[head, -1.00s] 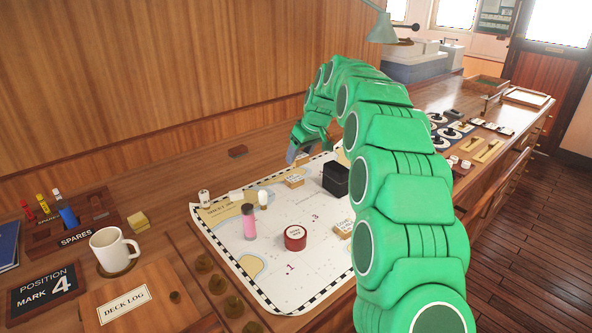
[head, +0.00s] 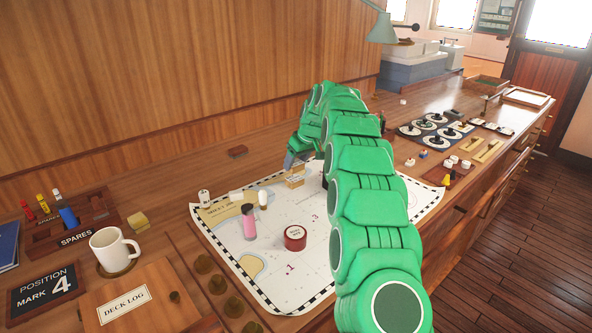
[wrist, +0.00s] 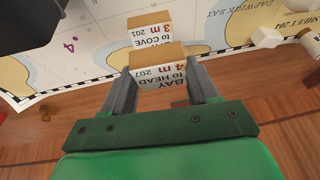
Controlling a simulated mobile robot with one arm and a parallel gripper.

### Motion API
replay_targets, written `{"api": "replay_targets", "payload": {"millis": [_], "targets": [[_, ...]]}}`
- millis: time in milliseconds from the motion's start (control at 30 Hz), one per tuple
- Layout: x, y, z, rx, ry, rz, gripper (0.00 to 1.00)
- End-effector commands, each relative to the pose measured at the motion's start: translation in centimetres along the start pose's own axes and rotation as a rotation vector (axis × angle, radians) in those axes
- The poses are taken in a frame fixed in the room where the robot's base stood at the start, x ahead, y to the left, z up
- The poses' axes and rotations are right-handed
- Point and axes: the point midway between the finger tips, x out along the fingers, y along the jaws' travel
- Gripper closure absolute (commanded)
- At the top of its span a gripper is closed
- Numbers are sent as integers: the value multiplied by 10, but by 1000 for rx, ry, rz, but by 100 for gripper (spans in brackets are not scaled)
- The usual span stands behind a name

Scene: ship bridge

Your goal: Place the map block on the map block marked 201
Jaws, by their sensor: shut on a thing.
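My gripper (wrist: 161,84) is shut on a wooden map block marked 207 (wrist: 159,70), with a finger on each side. The map block marked 201 (wrist: 150,35) shows just beyond it in the wrist view, partly covered by the held block. I cannot tell whether the two touch. In the head view my gripper (head: 291,161) is low over the far edge of the chart, right at a small wooden block (head: 294,181). The two blocks cannot be told apart there.
A dark object (wrist: 28,20) fills the wrist view's upper left corner. A mug (head: 112,247) stands left. My arm hides the chart's right part.

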Motion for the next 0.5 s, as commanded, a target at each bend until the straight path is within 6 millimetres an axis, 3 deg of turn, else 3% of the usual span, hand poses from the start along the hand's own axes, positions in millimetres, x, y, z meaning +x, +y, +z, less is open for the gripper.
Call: {"api": "replay_targets", "payload": {"millis": [300,500], "targets": [[6,3,-2,-1,0,0,75],[23,2,6,-1,-4,-3,75]]}}
